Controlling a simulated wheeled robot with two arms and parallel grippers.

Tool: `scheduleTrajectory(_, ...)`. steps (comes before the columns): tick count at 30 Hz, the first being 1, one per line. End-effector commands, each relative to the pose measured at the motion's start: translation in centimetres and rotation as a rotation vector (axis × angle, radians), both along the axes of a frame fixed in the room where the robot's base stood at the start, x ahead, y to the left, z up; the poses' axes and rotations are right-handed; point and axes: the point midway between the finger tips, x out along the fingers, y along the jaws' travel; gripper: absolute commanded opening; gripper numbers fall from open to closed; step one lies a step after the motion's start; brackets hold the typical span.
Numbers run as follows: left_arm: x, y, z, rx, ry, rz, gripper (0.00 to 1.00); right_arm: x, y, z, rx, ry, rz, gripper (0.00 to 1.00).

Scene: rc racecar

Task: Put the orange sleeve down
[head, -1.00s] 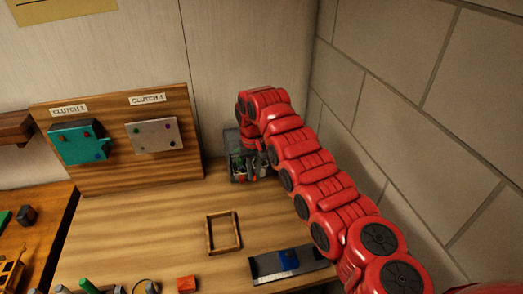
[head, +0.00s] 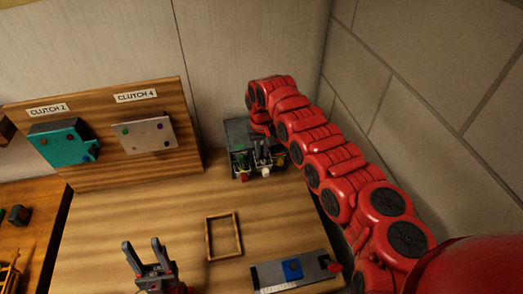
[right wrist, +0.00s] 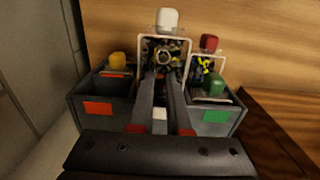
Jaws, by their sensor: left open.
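I cannot tell for sure which piece is the orange sleeve. In the right wrist view a yellow-orange-capped piece (right wrist: 118,62) stands in the left compartment of a grey bin (right wrist: 95,125), above an orange label. My right gripper (right wrist: 160,78) reaches over the bin's middle compartment, close to a white-capped framed piece (right wrist: 168,20); a gap shows between its fingers, but whether they hold anything is unclear. In the head view the bin (head: 240,135) stands by the back wall. My left gripper (head: 142,243) is open, fingers upward, at the bottom edge, with nothing visible between them.
A red-capped piece (right wrist: 208,42) and a green-capped piece (right wrist: 215,85) are at the bin's right compartment. An empty wooden frame (head: 209,240) and a grey tray (head: 262,277) with a blue block (head: 292,268) lie on the table. A clutch board (head: 190,150) stands behind. A block wall is close at right.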

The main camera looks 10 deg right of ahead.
Motion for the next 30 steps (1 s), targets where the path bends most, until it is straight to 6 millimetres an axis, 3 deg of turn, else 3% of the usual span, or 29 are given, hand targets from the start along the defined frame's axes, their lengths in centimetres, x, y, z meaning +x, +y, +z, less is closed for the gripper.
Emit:
scheduleTrajectory(3, 0.0, 0.0, 0.0, 0.0, 0.0, 0.0, 0.5, 0.0, 0.0, 0.0, 0.0, -0.001, 0.0, 0.28)
scheduleTrajectory(13, 0.0, 0.0, 0.5, 0.0, 0.0, 0.0, 0.5, 0.1, 0.0, 1.0, 0.001, -0.002, 0.0, 0.28)
scheduleTrajectory(20, 0.0, 0.0, 1.6, 0.0, 0.0, 0.0, 0.5, 0.1, 0.1, 5.6, 0.002, -0.006, 0.0, 0.28)
scheduleTrajectory(30, 0.0, 0.0, 1.4, 0.0, 0.0, 0.0, 0.5, 0.1, 0.1, 11.4, 0.001, -0.002, 0.001, 0.28)
